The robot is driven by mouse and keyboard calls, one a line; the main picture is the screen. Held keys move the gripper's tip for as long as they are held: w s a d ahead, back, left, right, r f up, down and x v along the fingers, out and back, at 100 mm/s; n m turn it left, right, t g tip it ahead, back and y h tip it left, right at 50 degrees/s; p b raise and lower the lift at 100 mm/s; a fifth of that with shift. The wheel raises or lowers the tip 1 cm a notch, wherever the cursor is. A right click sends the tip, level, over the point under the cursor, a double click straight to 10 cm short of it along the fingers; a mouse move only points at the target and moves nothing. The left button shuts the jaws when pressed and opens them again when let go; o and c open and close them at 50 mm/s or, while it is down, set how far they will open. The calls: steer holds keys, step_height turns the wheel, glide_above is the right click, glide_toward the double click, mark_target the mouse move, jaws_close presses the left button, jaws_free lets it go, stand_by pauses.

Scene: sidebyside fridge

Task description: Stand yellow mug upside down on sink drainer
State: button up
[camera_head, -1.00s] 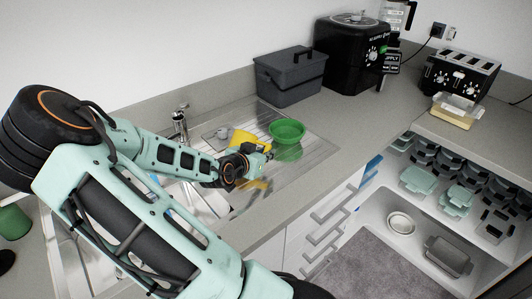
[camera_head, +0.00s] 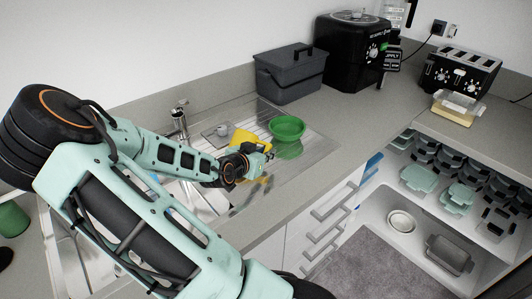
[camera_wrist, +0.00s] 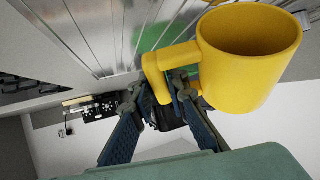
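The yellow mug (camera_head: 247,138) is above the ridged metal sink drainer (camera_head: 318,150), partly hidden behind my gripper (camera_head: 266,153) in the head view. In the wrist view the mug (camera_wrist: 240,75) is large, with its open mouth toward the drainer (camera_wrist: 110,35); that picture appears inverted, so the mug looks upside down. The fingers of my gripper (camera_wrist: 160,100) lie on either side of the mug's handle and look closed on it. A gap between mug rim and drainer is hard to judge.
A green bowl (camera_head: 288,127) stands on the drainer just right of the mug. The tap (camera_head: 180,120) is to the left. A dark grey lidded bin (camera_head: 291,75) and a black appliance (camera_head: 347,55) stand behind. The drainer's right end is clear.

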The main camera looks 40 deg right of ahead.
steer(key=o, duration=0.4)
steer(key=shift+a, duration=0.1)
steer(key=shift+v, duration=5.9)
steer(key=shift+r, duration=0.1)
